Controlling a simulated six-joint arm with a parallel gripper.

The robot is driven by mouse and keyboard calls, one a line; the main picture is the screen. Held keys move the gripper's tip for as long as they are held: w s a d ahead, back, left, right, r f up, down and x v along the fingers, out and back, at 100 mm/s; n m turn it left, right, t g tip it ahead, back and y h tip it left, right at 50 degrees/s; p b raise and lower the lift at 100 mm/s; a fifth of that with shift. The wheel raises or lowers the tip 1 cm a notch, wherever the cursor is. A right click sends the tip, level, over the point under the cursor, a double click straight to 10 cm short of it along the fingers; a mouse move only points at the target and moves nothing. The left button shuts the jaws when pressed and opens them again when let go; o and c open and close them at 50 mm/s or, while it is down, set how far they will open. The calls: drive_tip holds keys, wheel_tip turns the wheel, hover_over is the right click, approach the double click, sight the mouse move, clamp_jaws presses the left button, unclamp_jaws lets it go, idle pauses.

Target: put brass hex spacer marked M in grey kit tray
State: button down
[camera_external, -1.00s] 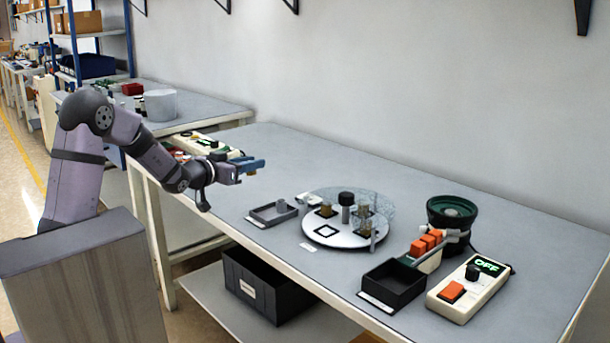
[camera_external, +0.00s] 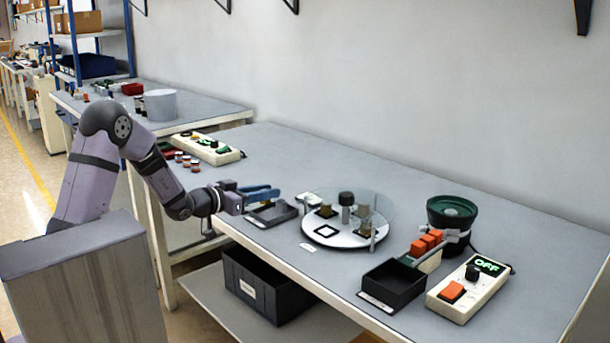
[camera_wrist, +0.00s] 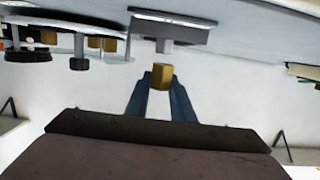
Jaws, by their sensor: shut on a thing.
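My gripper (camera_external: 268,193) is at the near left part of the bench, beside and just above the grey kit tray (camera_external: 264,222). In the wrist view its blue fingers (camera_wrist: 162,84) are shut on a brass hex spacer (camera_wrist: 162,75). No marking can be read on the spacer. The grey tray also shows in the wrist view (camera_wrist: 190,33), beyond the fingertips. A small grey cylinder (camera_wrist: 165,46) shows there between the spacer and the tray. The fingers hide part of the tray in the outside view.
Right of the tray is a round white dial plate (camera_external: 345,240) with brass parts, a black knob and a clear cover. Farther right are a green bowl feeder (camera_external: 452,212), orange blocks (camera_external: 427,242), a black tray (camera_external: 394,287) and an OFF control box (camera_external: 470,285).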

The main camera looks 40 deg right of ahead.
sight(277, 204)
drive_tip(key=shift+f, duration=2.1)
drive_tip(key=shift+f+b, duration=0.15)
drive_tip(key=shift+b, duration=0.2)
drive_tip(key=c, duration=1.5)
unclamp_jaws()
drive_tip(key=shift+c, duration=0.2)
